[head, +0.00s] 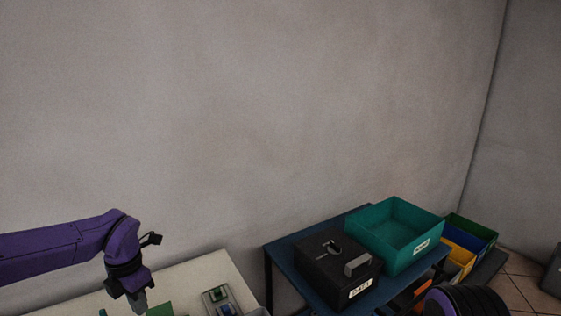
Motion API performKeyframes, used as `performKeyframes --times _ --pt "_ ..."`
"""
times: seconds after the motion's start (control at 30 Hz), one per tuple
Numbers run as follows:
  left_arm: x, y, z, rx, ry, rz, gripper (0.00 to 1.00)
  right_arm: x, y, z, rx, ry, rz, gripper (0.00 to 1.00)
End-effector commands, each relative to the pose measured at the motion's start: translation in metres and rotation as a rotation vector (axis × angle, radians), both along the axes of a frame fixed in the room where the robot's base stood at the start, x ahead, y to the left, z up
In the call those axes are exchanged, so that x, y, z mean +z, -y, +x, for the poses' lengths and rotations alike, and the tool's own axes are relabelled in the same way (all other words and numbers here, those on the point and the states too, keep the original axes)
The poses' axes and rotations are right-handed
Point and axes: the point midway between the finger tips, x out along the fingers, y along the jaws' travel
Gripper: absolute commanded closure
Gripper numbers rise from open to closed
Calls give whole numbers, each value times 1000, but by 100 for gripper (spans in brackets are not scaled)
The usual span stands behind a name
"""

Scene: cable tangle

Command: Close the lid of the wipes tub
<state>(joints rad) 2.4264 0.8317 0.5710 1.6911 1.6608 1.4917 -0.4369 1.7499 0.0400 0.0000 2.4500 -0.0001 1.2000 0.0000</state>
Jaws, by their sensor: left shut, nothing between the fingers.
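No wipes tub or lid can be made out in the head view. My left arm comes in from the left, with its purple links raised over a pale table. My left gripper (138,303) points down near the bottom edge of the picture, above the left part of that table. It is shut and holds nothing. Its lower end is close to the frame's edge. My right gripper is not in view.
The pale table (188,279) holds a green item (160,309) and a small grey-and-green device (221,301). To the right, a blue table (285,252) carries a black box (338,262) and an open teal bin (396,232). Coloured bins (470,236) stand beyond. A wall closes the back.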

Motion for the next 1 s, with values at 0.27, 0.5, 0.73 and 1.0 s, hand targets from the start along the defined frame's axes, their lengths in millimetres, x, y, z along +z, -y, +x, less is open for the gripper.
performKeyframes --times 0.27,0.5,0.73,1.0 --pt "-1 0 0 0 0 0 100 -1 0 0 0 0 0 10" --pt "-12 0 0 0 -1 0 100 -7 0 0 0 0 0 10" --pt "-23 0 0 0 0 0 100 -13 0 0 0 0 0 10" --pt "-36 0 0 0 -1 0 100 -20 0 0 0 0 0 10"
